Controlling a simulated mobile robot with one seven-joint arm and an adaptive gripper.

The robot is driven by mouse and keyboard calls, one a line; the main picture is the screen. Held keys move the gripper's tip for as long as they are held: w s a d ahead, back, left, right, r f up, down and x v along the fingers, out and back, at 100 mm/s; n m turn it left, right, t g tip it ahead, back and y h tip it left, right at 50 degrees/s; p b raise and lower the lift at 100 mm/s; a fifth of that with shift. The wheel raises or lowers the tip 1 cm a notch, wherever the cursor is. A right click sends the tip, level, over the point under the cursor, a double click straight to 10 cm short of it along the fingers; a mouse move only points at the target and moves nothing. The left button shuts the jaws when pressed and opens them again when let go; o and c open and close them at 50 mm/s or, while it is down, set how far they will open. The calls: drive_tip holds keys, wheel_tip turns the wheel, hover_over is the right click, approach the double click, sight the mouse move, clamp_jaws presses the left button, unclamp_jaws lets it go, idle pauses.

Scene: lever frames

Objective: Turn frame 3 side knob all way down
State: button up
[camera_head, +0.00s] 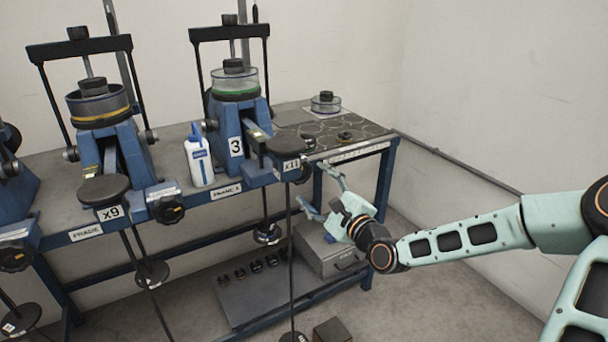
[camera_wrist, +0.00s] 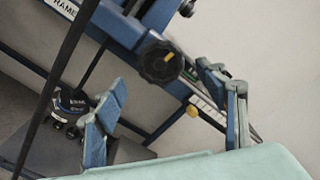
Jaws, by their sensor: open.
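Frame 3 (camera_head: 228,130) is a blue lever frame with a "3" label and a round black top plate. Its black side knob (camera_head: 304,174) is at the right end of its base, below the x11 label, partly hidden. In the wrist view the knob (camera_wrist: 158,64) faces me, with a yellow mark toward its upper right. My gripper (camera_head: 325,196) is open and empty, just to the lower right of the knob. In the wrist view its blue fingers (camera_wrist: 163,80) stand apart to the left and right of the knob, not visibly touching it.
A second frame marked x9 (camera_head: 108,150) stands to the left. A white bottle (camera_head: 201,165) stands between the frames. A thin dark rod (camera_head: 289,235) hangs below frame 3, close to my gripper. A grey box (camera_head: 315,250) lies under the bench. The floor to the right is clear.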

sight(300, 184)
drive_tip(key=b+x, duration=0.2)
drive_tip(key=x, duration=0.6)
drive_tip(key=shift+s+f, duration=0.1)
drive_tip(key=shift+s+d, duration=0.1)
drive_tip(key=shift+s, duration=0.05)
drive_tip(key=c, duration=1.6)
